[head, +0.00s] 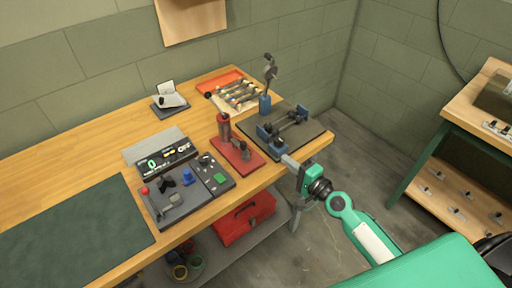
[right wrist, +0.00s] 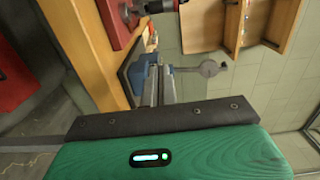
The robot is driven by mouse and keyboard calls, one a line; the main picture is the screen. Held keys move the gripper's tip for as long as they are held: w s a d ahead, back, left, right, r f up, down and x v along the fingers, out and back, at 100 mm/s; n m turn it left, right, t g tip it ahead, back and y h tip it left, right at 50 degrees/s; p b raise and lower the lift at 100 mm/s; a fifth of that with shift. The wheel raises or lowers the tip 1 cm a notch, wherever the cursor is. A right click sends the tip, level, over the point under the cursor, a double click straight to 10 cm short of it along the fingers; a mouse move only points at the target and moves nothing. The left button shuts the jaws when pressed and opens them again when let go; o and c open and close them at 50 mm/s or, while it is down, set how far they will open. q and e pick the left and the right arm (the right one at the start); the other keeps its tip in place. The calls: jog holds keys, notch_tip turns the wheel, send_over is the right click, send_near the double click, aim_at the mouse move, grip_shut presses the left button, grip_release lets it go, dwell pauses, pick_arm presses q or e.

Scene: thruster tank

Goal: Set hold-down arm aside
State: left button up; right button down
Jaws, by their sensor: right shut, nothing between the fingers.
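A dark fixture plate (head: 312,132) with blue blocks (head: 264,133) lies at the right end of the bench. A dark bar-like part (head: 290,119) lies across the blocks; I cannot tell for sure that it is the hold-down arm. My right gripper (head: 287,160) is shut and empty at the plate's near edge, close to the front blue block. In the right wrist view its fingers (right wrist: 153,88) point toward the blue block (right wrist: 140,72). I cannot tell whether they touch it. My left gripper is not in view.
A dial gauge on a blue-based stand (head: 265,104) rises behind the plate. A red fixture (head: 234,156) stands left of it, with a tray of parts (head: 236,95) behind. A control panel (head: 188,190) and a bare green mat (head: 70,232) lie farther left.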

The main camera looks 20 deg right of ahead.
jog(key=shift+r, duration=0.25)
jog(key=shift+w, duration=0.1)
jog(key=p+x, duration=0.2)
jog(key=x, duration=0.7)
jog(key=shift+w+a+r, duration=0.1)
jog(key=shift+w+r, duration=0.05)
jog(key=shift+w, duration=0.15)
jog(key=a+p, duration=0.2)
jog(key=a, duration=0.1)
jog(key=shift+a, duration=0.1)
jog(key=shift+s+a, duration=0.15)
jog(key=shift+a, duration=0.3)
